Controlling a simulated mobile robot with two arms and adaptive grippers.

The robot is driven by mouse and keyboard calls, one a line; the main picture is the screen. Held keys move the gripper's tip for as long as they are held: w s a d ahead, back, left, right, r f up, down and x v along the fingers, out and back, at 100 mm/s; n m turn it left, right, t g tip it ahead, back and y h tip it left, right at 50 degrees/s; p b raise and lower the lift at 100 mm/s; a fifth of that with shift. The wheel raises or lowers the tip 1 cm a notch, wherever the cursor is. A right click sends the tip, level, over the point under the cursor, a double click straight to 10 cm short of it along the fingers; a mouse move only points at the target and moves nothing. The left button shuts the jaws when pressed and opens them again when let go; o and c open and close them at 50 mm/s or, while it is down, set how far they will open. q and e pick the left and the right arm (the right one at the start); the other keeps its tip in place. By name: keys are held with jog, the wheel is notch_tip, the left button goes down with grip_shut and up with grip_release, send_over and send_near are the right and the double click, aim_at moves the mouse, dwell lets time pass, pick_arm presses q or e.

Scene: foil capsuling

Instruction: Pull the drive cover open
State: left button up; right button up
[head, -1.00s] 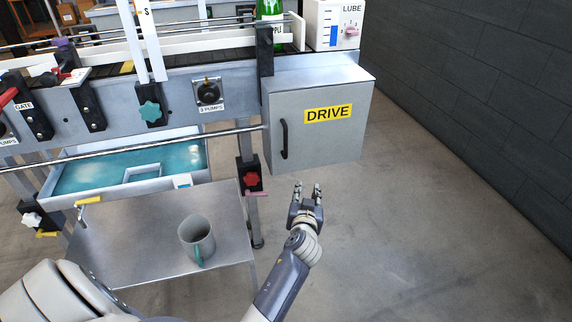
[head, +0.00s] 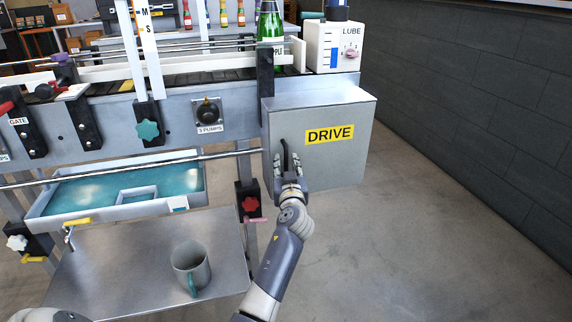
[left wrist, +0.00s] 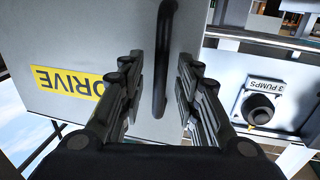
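The drive cover (head: 325,163) is a grey metal box front with a yellow DRIVE label (head: 330,134), and it looks shut. Its black upright bar handle (head: 284,147) is on the left side of the front; its lower part is hidden by my fingers in the head view. My left gripper (head: 288,160) is at the handle with its fingers open. In the left wrist view the handle (left wrist: 164,45) runs between the two spread fingers of my left gripper (left wrist: 158,68), with a gap on both sides. My right gripper is not in view.
A conveyor frame with a 3 PUMPS knob (head: 207,112) is left of the cover. A metal rail (head: 150,164) and a red star knob (head: 250,204) are close to the arm. A mug (head: 190,265) stands on the lower shelf. The floor right of the cover is free.

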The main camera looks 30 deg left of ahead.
pick_arm(q)
jog(key=shift+x, duration=0.8)
jog(key=shift+s, duration=0.1)
grip_shut()
